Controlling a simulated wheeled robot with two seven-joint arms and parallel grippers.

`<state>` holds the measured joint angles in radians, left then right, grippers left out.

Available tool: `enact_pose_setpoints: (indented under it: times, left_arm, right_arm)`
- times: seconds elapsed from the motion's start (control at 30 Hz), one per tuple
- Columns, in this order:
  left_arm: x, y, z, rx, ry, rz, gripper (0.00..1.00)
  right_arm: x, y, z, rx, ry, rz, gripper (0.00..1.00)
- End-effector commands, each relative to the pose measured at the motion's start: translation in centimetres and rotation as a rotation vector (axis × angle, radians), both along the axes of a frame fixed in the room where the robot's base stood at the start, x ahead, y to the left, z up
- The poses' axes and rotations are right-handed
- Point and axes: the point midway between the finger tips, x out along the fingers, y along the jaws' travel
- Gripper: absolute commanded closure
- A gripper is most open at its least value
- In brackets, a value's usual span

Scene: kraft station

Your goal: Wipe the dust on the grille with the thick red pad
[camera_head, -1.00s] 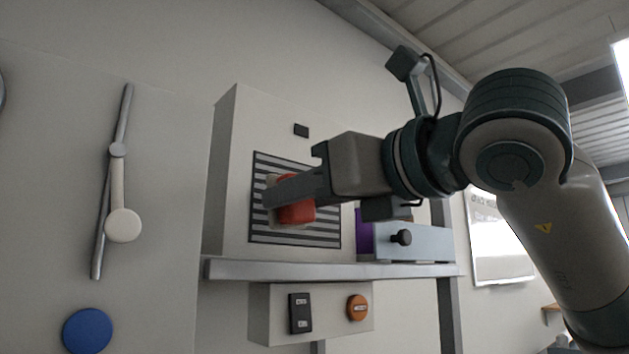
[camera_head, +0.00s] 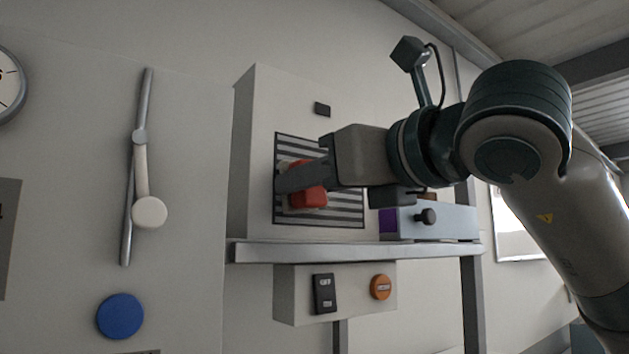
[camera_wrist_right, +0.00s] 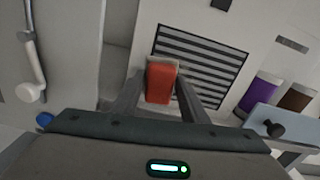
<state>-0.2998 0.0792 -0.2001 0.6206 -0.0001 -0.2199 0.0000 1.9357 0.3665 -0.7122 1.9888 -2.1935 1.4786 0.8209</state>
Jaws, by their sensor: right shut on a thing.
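The red pad (camera_head: 309,196) is a thick block with a pale layer on its far side. My right gripper (camera_head: 291,180) is shut on it and holds it at the left part of the striped grille (camera_head: 342,208). In the right wrist view the pad (camera_wrist_right: 160,84) sits between both fingers, in front of the grille (camera_wrist_right: 205,62) at its lower left. Whether the pad touches the grille, I cannot tell. No distinct dust patch shows; the pad and gripper hide part of the grille. My left gripper is not in view.
The grille is on a white box (camera_head: 250,150) above a grey shelf ledge (camera_head: 330,252). A grey box with a black knob (camera_head: 425,216) and a purple item (camera_head: 388,221) stand to the right. A rail with a lever (camera_head: 140,170) and a blue disc (camera_head: 120,316) are left.

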Motion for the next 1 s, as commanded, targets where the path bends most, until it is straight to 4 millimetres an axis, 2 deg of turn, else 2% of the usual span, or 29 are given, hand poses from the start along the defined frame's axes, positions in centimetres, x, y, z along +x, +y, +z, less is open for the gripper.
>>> enact_pose_setpoints:
  times: [1.0]
  left_arm:
    - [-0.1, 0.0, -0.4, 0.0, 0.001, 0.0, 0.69]
  right_arm:
    - [1.2, 0.9, 0.0, 0.001, 0.001, 0.0, 0.78]
